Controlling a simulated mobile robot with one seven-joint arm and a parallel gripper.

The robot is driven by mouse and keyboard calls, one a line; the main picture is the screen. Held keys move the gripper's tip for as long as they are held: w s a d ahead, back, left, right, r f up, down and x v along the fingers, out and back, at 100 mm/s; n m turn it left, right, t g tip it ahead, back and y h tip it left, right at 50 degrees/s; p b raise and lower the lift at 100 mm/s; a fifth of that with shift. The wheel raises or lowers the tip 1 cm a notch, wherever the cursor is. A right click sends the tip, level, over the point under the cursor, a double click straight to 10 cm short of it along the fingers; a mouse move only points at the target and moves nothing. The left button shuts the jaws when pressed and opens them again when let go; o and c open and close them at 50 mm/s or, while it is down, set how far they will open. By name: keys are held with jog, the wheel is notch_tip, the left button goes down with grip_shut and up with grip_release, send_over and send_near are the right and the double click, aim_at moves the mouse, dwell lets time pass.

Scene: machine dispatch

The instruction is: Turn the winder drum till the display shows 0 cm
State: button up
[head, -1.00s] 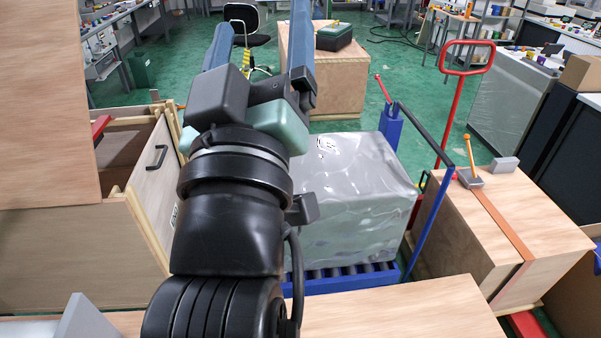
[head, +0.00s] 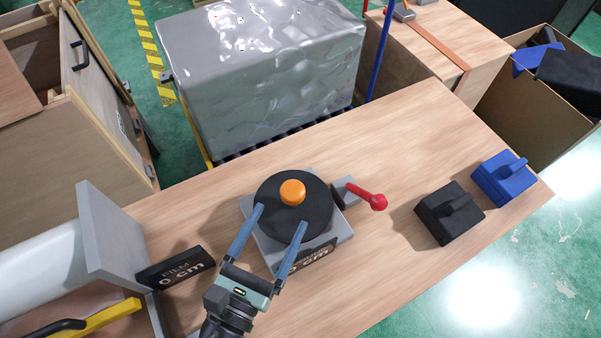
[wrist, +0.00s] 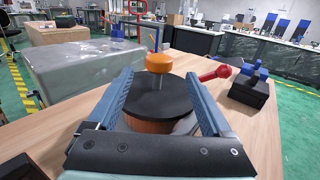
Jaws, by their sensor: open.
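The winder drum (head: 316,196) is a black disc with an orange knob (head: 292,192) on a grey base on the wooden bench. Its front display (head: 320,254) ends in "0 cm"; the finger beside it may hide other digits. A black sign (head: 175,268) to the left reads "FILM 0 cm". My gripper (head: 281,217) is open, its two blue fingers reaching from the near side to the disc's near edge. In the wrist view the drum (wrist: 160,102) and knob (wrist: 159,62) show between the fingers; contact cannot be told.
A red-knobbed lever (head: 366,195) sticks out right of the drum. A black block (head: 449,214) and a blue block (head: 502,178) stand further right. A grey upright plate (head: 112,235) and white roll (head: 40,268) are at left. A wrapped load (head: 262,70) stands behind the bench.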

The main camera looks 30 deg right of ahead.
aim_at(298, 182)
jog(key=p+x, duration=0.1)
jog(key=x, duration=0.9)
jog(key=shift+w, duration=0.15)
grip_shut()
